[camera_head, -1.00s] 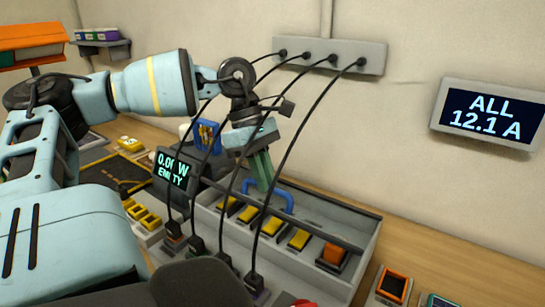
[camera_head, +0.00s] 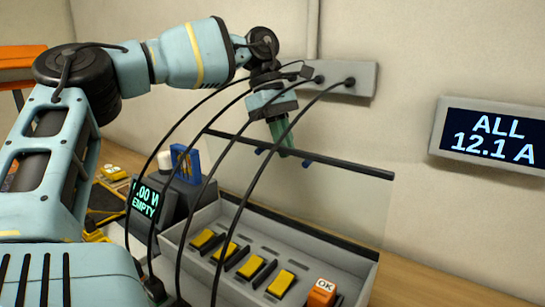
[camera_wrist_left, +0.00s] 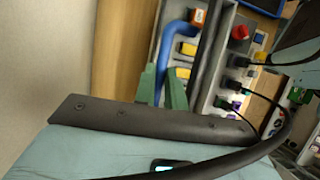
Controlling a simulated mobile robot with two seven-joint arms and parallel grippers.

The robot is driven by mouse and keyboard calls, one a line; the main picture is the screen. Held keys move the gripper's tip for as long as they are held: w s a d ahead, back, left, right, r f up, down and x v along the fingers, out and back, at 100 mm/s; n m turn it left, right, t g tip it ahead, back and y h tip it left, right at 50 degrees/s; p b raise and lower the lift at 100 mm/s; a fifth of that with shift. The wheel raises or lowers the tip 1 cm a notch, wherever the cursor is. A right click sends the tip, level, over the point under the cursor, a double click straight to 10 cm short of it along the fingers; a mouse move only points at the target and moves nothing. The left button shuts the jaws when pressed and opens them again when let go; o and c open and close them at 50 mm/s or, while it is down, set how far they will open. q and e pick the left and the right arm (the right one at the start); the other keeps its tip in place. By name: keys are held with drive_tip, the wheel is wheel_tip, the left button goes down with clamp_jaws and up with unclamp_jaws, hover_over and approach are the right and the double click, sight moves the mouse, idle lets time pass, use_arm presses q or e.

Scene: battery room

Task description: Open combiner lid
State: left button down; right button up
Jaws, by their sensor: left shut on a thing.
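The combiner is a grey open-topped box (camera_head: 187,262) with a clear lid. The lid stands raised at the back, its dark front bar (camera_head: 345,168) now the high edge; the clear panel (camera_head: 340,205) is hard to see. My left gripper (camera_head: 284,142), with green fingers, is shut on the blue lid handle (camera_head: 305,163) at that bar. In the left wrist view the blue handle (camera_wrist_left: 167,58) runs between the green fingers (camera_wrist_left: 162,88). My right gripper is not in view.
Several black cables (camera_head: 262,162) hang from the grey wall strip (camera_head: 350,83) and cross in front of the box and lid. A small display reading EMPTY (camera_head: 146,200) stands left of it. A wall screen (camera_head: 492,128) reads ALL 12.1 A.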

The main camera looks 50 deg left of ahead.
use_arm(q)
drive_tip(key=shift+w+a+f, duration=0.3)
drive_tip(key=shift+w+f, duration=0.05)
drive_tip(key=shift+w, duration=0.5)
drive_tip(key=shift+w+a+f, duration=0.3)
drive_tip(key=shift+w+f, duration=0.05)
drive_tip(key=shift+w, duration=0.5)
drive_tip(key=shift+w+a+f, duration=0.3)
drive_tip(key=shift+w+f, duration=0.05)
drive_tip(key=shift+w, duration=0.5)
drive_tip(key=c, duration=1.5)
unclamp_jaws()
drive_tip(key=shift+w+a, duration=0.1)
drive_tip(key=shift+o, duration=0.2)
drive_tip(key=shift+r, duration=0.15)
drive_tip(key=shift+r, duration=0.1)
drive_tip(key=v, duration=0.7)
drive_tip(key=shift+r, duration=0.25)
drive_tip(key=shift+a, duration=0.1)
